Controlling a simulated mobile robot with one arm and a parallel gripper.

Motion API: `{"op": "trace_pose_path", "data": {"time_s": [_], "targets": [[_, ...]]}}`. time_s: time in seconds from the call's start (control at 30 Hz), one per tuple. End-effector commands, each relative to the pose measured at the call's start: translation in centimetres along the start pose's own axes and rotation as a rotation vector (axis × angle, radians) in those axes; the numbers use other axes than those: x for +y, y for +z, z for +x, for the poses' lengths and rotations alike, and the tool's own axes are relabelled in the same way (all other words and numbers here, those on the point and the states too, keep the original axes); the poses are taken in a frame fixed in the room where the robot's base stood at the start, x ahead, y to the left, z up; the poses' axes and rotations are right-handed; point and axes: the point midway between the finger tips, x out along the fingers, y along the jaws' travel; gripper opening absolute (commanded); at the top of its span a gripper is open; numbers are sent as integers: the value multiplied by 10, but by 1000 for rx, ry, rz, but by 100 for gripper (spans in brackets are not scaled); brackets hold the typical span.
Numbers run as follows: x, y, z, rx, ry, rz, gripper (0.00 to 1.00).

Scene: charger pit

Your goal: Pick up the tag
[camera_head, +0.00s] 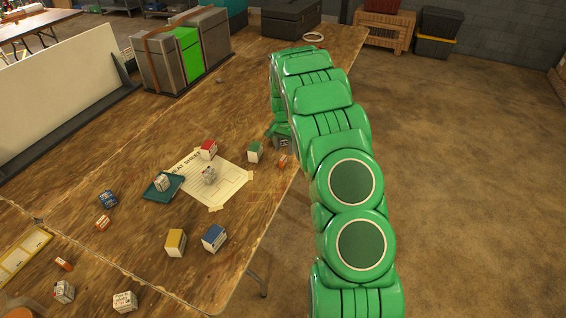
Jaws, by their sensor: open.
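My green arm reaches over the right edge of the wooden table (150,268). My gripper (279,132) is open at the far end of the arm, low near the table's right edge and mostly hidden by the arm. No item is clearly recognisable as the tag. A small orange item (282,161) lies near the table edge just in front of my gripper, apart from it. A small grey item (284,143) shows right beside the gripper; I cannot tell if it touches.
A paper sheet (232,187) and a teal tray (155,193) lie mid-table. Small boxes stand around, including green-white (255,151), red-white (208,149), yellow (175,243) and blue (214,238) ones. Large bins (180,50) and a black case (291,17) stand farther back. The floor at right is clear.

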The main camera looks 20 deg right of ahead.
Motion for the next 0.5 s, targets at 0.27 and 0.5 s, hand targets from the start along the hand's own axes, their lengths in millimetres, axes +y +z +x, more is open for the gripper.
{"op": "trace_pose_path", "data": {"time_s": [0.27,0.5], "targets": [[-1,2,20,-1,1,0,48],[-2,6,52,-4,1,0,48]]}}
